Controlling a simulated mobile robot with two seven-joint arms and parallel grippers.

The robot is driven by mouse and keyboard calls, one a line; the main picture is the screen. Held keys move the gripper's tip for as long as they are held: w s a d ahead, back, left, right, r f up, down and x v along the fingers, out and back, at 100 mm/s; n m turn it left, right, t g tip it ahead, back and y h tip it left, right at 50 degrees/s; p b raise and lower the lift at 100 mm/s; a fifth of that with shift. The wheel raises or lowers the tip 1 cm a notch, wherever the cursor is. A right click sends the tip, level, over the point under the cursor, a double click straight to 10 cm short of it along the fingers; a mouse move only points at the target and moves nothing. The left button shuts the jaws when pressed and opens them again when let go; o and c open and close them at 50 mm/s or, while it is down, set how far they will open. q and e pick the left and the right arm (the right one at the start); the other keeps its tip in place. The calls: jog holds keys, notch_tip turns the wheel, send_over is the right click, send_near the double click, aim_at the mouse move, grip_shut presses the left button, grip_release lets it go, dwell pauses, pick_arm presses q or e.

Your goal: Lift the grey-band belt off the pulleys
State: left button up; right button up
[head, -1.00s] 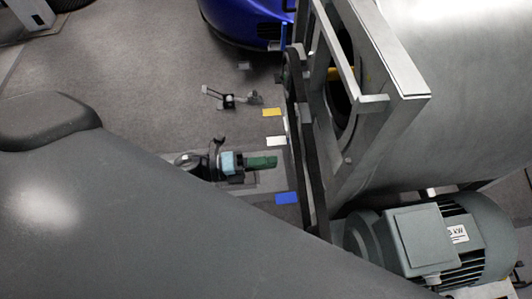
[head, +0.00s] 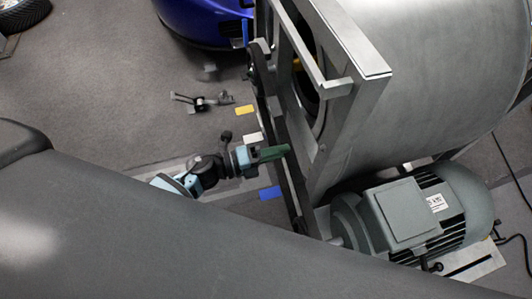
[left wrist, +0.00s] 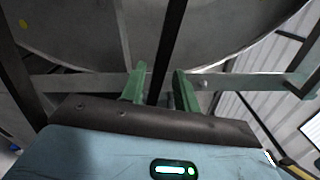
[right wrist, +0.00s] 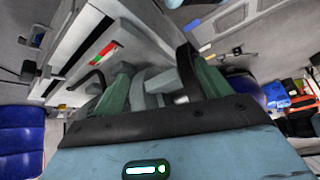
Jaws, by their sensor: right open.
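A dark belt (head: 273,105) runs as a long narrow band along the near side of the drum's metal frame; I cannot make out a grey band on it. My left gripper (head: 272,153) has green fingers, and their tips overlap the belt in the head view. In the left wrist view, a dark belt strand (left wrist: 171,45) passes between the fingers (left wrist: 160,92), which stand apart with room beside it. My right gripper (right wrist: 163,88) is open; a dark strip (right wrist: 186,68) shows close by its right finger. The right gripper does not show in the head view.
The large grey drum (head: 420,75) and its metal frame (head: 350,45) stand right of the belt. A grey motor (head: 400,215) sits below them. A blue car (head: 205,20) is at the top.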

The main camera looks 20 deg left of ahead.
pick_arm(q)
jog(key=shift+x, duration=1.2)
grip_shut()
jog(key=shift+w+a+r, duration=0.1)
jog(key=shift+w+r, duration=0.05)
jog(key=shift+w+a+r, duration=0.15)
jog(key=shift+w+r, duration=0.05)
jog(key=shift+w, duration=0.05)
jog(key=shift+v, duration=2.8)
dwell(0.6)
jog(key=v, duration=1)
jog(key=shift+s+a+r+p, duration=0.15)
jog(key=shift+s+r+p, duration=0.05)
jog(key=shift+r+p, duration=0.1)
dwell(0.6)
